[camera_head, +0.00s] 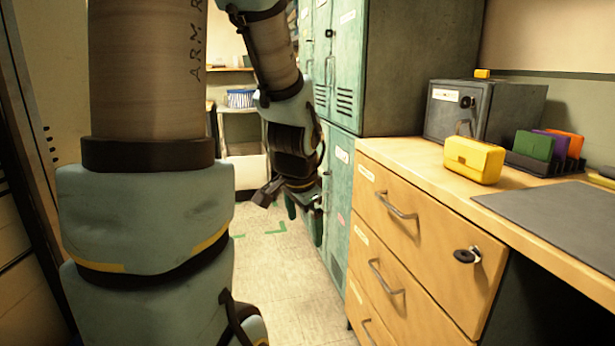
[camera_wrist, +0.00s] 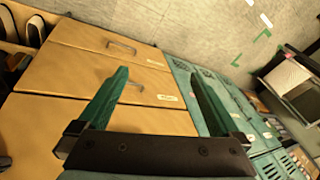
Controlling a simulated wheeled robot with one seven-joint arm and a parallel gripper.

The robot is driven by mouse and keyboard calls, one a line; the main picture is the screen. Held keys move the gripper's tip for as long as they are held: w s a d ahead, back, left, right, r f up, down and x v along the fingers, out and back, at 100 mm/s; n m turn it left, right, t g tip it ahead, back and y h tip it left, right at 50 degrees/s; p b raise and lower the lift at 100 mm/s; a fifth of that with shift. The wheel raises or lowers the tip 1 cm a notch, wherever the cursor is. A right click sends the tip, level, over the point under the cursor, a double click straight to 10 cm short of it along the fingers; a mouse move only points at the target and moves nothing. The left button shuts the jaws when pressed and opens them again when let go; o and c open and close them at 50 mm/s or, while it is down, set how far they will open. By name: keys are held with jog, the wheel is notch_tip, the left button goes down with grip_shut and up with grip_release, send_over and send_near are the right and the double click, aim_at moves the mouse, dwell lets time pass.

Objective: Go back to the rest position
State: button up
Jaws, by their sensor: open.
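My gripper (camera_head: 280,200) hangs at the end of my bent arm, in front of the teal lockers and left of the wooden drawer unit. In the wrist view its two teal fingers (camera_wrist: 160,100) are spread apart with nothing between them. Beyond them show the wooden drawers (camera_wrist: 95,75) and the teal lockers (camera_wrist: 205,85). I cannot tell in the head view whether the fingers touch the locker front.
The wooden drawer unit (camera_head: 415,245) has a key in its lock (camera_head: 467,255). On its top stand a yellow box (camera_head: 474,160), a dark safe (camera_head: 485,108) and a rack of coloured cards (camera_head: 545,150). Teal lockers (camera_head: 340,60) stand behind. The floor (camera_head: 275,270) has green marks and is clear.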

jog(key=s+a+f+n+g+b, duration=0.25)
jog(key=s+a+f+n, duration=0.35)
jog(key=n, duration=0.4)
notch_tip(320, 180, up, 20)
jog(key=s+p, duration=0.1)
jog(key=p, duration=1.8)
jog(key=shift+m+p, duration=0.3)
